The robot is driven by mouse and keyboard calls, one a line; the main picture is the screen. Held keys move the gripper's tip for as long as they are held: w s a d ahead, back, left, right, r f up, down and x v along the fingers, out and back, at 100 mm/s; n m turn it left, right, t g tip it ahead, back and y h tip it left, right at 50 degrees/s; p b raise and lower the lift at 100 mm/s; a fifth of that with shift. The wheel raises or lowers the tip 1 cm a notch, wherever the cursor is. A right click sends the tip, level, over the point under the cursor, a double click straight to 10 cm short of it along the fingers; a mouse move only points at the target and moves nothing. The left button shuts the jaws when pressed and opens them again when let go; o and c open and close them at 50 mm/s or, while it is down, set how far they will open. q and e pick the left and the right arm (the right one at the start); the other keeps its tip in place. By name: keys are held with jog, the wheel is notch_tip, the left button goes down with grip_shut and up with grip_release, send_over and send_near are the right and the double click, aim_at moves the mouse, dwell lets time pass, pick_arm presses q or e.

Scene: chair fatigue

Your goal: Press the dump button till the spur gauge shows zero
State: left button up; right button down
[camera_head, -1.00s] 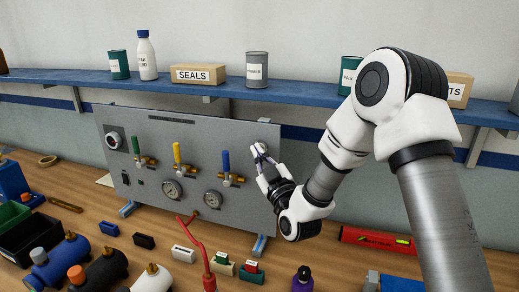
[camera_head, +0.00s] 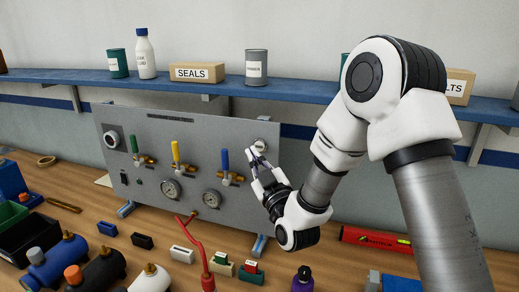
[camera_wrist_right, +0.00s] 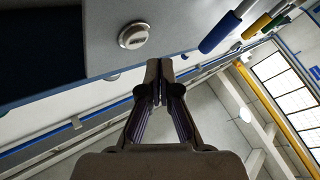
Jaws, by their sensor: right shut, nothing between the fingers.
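A grey upright panel (camera_head: 150,130) stands on the bench with two round gauges, a left one (camera_head: 171,189) and a right one (camera_head: 212,199). Their needles and labels are too small to read. A round, pale metal button (camera_head: 261,144) sits at the panel's upper right; it also shows in the right wrist view (camera_wrist_right: 133,36). My right gripper (camera_head: 253,157) is shut and empty, its fingertips just below and left of the button in the head view. In the right wrist view the fingertips (camera_wrist_right: 159,65) are apart from the button. My left gripper is out of view.
Valves with green, yellow and blue (camera_head: 225,160) handles stick out of the panel, the blue nearest my gripper. A blue shelf (camera_head: 300,91) with cans and boxes runs above.

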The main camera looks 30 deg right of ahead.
jog(key=s+a+b, duration=0.1)
jog(key=s+a, duration=0.1)
jog(key=shift+s+a, duration=0.25)
jog(key=shift+a, duration=0.15)
dwell(0.6)
